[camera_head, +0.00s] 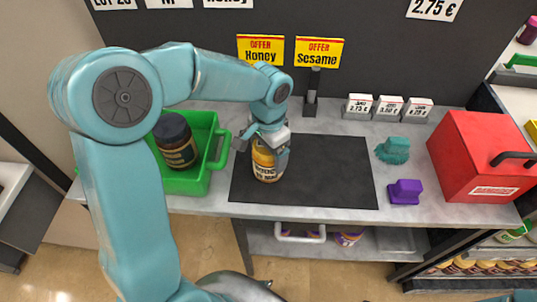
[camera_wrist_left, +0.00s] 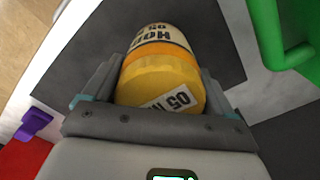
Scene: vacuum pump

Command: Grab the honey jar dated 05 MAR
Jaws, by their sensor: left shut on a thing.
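A honey jar (camera_head: 267,161) with a yellow-orange lid stands at the left part of the dark mat on the counter. My left gripper (camera_head: 264,141) comes down on it from above and is shut on it. In the left wrist view the jar (camera_wrist_left: 162,82) sits between the two fingers of the left gripper (camera_wrist_left: 158,95). Its lid label shows "05" and the start of another letter; the rest is cut off by the gripper. The body label is only partly readable. My right gripper is not in view.
A green crate (camera_head: 185,183) with a dark jar (camera_head: 175,140) stands left of the mat (camera_head: 335,170). Right of it are a teal brush (camera_head: 392,150), a purple object (camera_head: 405,192) and a red box (camera_head: 478,150). Small price cards (camera_head: 390,106) stand behind. The mat's right part is clear.

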